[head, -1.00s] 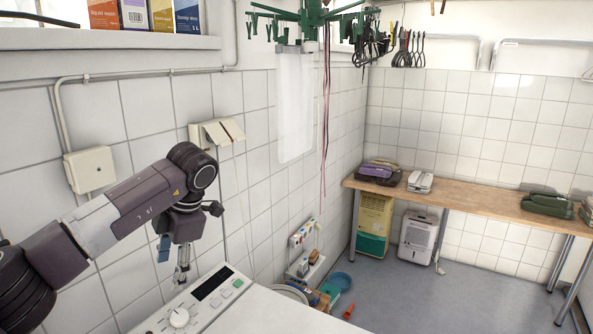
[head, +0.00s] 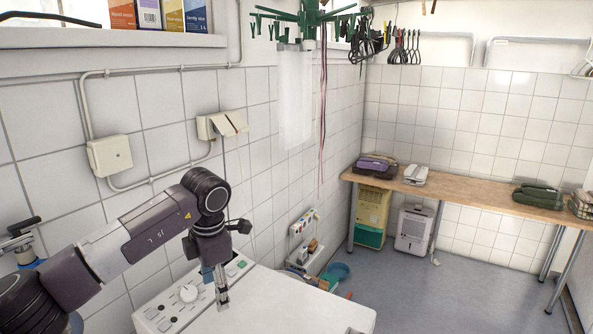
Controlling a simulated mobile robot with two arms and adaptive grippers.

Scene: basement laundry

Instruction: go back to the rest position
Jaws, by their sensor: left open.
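My left gripper (head: 222,298) hangs pointing down at the end of my left arm, which comes in from the left. It is over the front of the control panel of a white washing machine (head: 290,305). It is open, with nothing seen between its fingers. I cannot tell how high above the machine the fingertips are. My right gripper is not in view.
The machine's control panel (head: 165,310) lies close to my left gripper. A tiled wall with a junction box (head: 110,156) runs along the left. A wooden bench (head: 450,190) stands at the back, and the floor (head: 450,285) before it is clear. Green hanging pegs (head: 308,20) are overhead.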

